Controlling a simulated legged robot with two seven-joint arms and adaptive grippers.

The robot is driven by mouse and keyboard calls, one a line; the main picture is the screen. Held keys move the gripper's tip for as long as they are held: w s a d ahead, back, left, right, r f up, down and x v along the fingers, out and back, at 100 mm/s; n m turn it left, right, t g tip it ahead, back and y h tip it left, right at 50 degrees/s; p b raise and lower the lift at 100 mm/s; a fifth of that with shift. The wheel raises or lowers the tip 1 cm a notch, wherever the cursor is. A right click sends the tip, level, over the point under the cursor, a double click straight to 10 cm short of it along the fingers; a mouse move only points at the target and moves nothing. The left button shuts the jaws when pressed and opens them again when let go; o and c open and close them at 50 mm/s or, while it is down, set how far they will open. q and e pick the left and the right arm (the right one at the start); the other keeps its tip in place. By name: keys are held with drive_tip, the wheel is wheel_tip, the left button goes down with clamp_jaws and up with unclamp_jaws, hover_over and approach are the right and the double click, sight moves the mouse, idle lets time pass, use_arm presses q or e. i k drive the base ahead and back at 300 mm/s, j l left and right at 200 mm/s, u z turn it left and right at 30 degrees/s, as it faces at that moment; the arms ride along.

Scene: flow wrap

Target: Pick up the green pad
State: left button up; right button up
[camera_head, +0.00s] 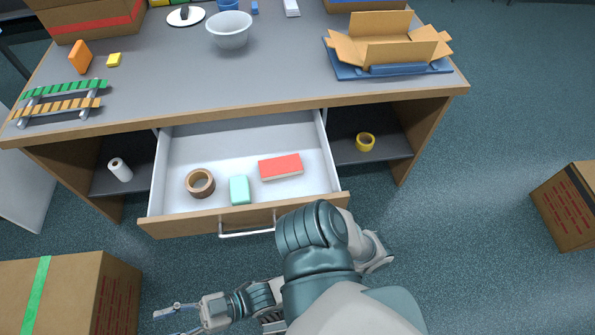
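The green pad (239,189) is a small mint-green block lying in the open white drawer (224,150), near its front wall. It lies between a brown tape roll (200,183) and a red-topped block (280,167). My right gripper (166,322) is at the lower left, pointing left, in front of and below the drawer, well apart from the pad. Its fingers look spread, with nothing visible between them; the lower one is partly cut off by the frame edge. My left gripper is not in view.
The drawer's handle (247,231) faces my arm. The desk top (180,75) carries a grey bowl (229,30), an open carton (388,50) and a small rack (62,100). A yellow tape roll (365,142) sits on the right shelf. Cardboard boxes stand at lower left (110,300) and right (568,205).

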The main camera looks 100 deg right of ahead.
sight(239, 187)
drive_tip(key=z, duration=2.35)
drive_tip(key=j+z, duration=0.15)
drive_tip(key=z, duration=0.25)
drive_tip(key=j+z, duration=0.15)
drive_tip(key=z, duration=0.3)
drive_tip(key=j+z, duration=0.1)
drive_tip(key=z, duration=0.3)
drive_tip(key=k+j+z, duration=0.1)
drive_tip(key=z, duration=0.3)
